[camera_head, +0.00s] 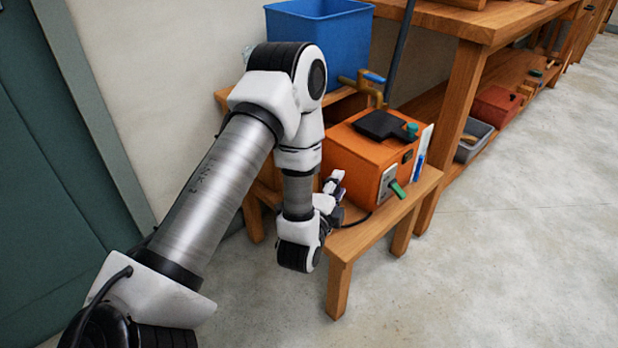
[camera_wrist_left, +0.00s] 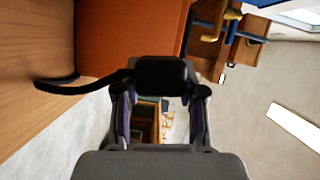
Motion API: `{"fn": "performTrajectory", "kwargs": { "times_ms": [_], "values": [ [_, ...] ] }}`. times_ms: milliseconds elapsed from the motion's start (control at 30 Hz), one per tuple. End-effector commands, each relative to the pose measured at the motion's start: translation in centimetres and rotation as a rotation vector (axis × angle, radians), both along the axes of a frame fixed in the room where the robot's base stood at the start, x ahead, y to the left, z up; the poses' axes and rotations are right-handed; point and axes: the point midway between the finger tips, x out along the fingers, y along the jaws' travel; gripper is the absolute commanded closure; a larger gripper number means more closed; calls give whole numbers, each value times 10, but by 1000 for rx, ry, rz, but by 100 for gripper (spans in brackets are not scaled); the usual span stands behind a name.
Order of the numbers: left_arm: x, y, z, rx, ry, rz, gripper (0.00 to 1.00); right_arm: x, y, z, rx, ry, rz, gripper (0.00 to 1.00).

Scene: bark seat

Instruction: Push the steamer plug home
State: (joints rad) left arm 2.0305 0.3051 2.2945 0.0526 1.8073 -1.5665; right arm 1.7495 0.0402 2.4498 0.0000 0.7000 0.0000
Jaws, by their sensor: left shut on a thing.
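The steamer appears to be the orange box (camera_head: 352,158) on a low wooden bench, with a black item and a green knob on top. Its orange side (camera_wrist_left: 130,35) fills the upper part of the left wrist view. My left gripper (camera_head: 335,190) is beside the box's left side, near the bench top. In the left wrist view its two fingers are shut on a black plug (camera_wrist_left: 164,74), whose black cable (camera_wrist_left: 70,86) trails left over the wood. The plug is close to the box; whether it touches a socket is hidden. My right gripper is not in view.
The low bench (camera_head: 385,222) carries the box. A blue bin (camera_head: 320,35) stands behind it. A long wooden workbench (camera_head: 465,80) runs to the right, with a grey tray (camera_head: 473,140) and a red box (camera_head: 496,107) on its lower shelf. The concrete floor at right is clear.

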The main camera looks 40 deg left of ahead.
Motion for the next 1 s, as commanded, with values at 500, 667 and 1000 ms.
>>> {"fn": "performTrajectory", "kwargs": {
  "times_ms": [500,667,1000],
  "values": [
    [8,29,12,132,-9,-3,91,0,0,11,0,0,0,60],
    [10,45,11,130,-9,-5,91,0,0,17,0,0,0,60],
    [10,53,9,132,-6,-9,91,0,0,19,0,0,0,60]
  ]
}}
